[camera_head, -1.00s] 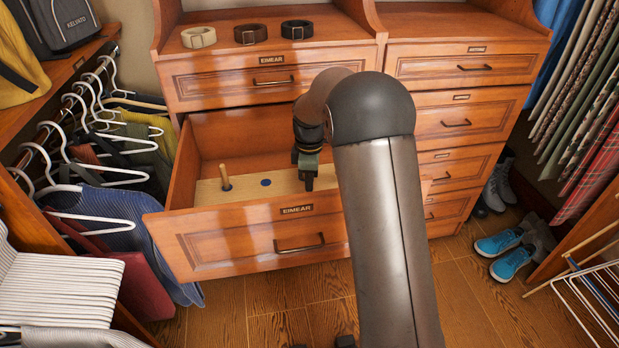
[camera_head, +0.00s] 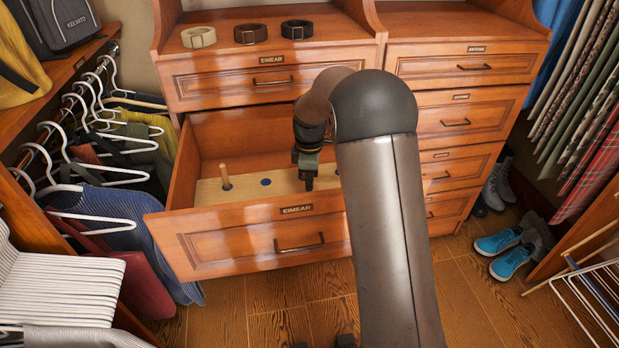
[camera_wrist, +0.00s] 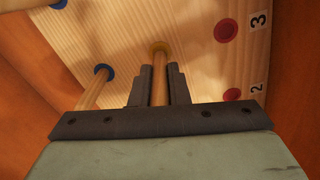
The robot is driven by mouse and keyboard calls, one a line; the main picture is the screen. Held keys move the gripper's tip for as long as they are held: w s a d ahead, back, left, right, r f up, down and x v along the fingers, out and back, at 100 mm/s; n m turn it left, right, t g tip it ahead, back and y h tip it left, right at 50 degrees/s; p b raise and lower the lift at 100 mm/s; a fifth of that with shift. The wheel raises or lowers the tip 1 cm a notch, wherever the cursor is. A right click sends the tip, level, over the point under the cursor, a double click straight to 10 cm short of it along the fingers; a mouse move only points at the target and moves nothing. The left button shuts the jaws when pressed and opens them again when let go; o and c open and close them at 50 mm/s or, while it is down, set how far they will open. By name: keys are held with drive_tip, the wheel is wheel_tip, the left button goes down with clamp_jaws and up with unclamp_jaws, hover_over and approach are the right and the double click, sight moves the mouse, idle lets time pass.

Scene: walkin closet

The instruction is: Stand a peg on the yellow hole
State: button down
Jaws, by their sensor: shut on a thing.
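My gripper (camera_wrist: 159,69) is shut on a light wooden peg (camera_wrist: 160,88), which lies between its two dark fingers. The peg's far end meets the yellow hole (camera_wrist: 160,46) of the wooden board (camera_wrist: 190,75). I cannot tell whether it is in the hole or just touching. In the head view my gripper (camera_head: 308,184) points down into the open drawer, over the board (camera_head: 245,190); the held peg and the yellow hole cannot be made out there. A second peg (camera_head: 225,177) stands at the board's left; in the wrist view this peg (camera_wrist: 95,90) stands at a blue ring.
Two red holes (camera_wrist: 226,30) sit beside the numbers 3 and 2. The drawer front (camera_head: 250,240) and side walls enclose the board. Rolled belts (camera_head: 250,34) lie on top of the dresser.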

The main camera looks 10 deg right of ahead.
drive_tip(key=shift+f, duration=0.1)
idle(0.3)
drive_tip(key=shift+f+b, duration=0.3)
drive_tip(key=shift+f, duration=0.2)
drive_tip(key=shift+f, duration=0.15)
idle(0.4)
drive_tip(key=shift+f+b, duration=0.3)
drive_tip(key=shift+f, duration=0.2)
drive_tip(key=shift+f, duration=0.15)
idle(0.3)
drive_tip(key=shift+f, duration=0.45)
